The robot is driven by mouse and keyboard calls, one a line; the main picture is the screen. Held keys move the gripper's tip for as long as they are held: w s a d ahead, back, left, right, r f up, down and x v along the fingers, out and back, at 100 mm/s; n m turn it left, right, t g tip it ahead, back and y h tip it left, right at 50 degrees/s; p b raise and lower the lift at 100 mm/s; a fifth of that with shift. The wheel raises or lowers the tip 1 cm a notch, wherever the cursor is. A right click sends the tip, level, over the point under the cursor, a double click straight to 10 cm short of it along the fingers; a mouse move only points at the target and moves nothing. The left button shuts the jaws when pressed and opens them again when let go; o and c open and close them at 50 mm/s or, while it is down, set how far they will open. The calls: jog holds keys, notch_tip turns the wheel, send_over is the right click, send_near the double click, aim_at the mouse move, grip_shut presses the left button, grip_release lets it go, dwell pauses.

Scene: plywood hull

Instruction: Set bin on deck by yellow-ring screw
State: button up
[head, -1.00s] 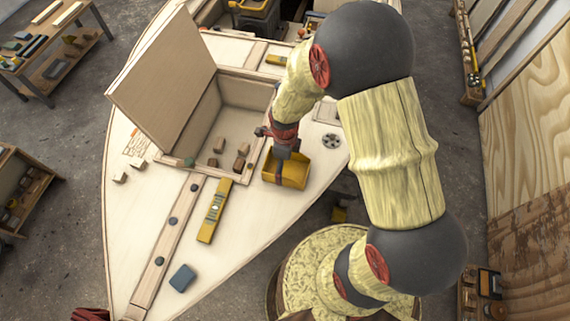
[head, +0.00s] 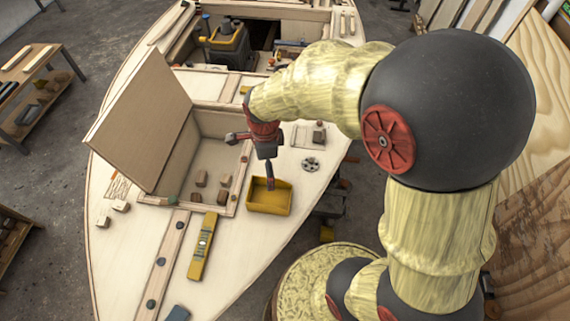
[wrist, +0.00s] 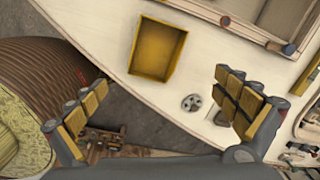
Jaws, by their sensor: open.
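The yellow bin (head: 270,207) rests upright on the pale plywood deck (head: 245,255), right of the open hatch and near the deck's right edge. My gripper (head: 269,182) hangs over the bin's far side in the head view. In the wrist view the bin (wrist: 137,63) looks empty and lies beyond the spread fingers. My gripper (wrist: 165,108) is open there, with nothing between its fingers. Several dark screw heads (head: 161,261) sit along a deck strip left of the bin. I cannot make out a yellow ring on any of them.
A yellow level (head: 203,246) lies between the strip and the bin. The hatch lid (head: 140,120) stands open, with small wooden blocks (head: 201,178) inside. A round grey fitting (head: 310,164) is right of the hatch. A blue block (head: 178,313) lies at the front.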

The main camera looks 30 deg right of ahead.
jog(key=s+r+n+t, duration=0.2)
jog(key=s+r+n, duration=0.5)
jog(key=r+n, duration=0.3)
jog(key=s+d+r+n+t, duration=0.1)
jog(key=s+r+n+t, duration=0.1)
jog(key=s+r+n, duration=0.5)
notch_tip(320, 180, up, 3)
jog(key=n, duration=0.4)
jog(key=shift+s+r+t, duration=0.15)
jog(key=shift+r+t, duration=0.05)
jog(key=shift+t, duration=0.1)
notch_tip(320, 180, down, 3)
jog(key=b, duration=0.3)
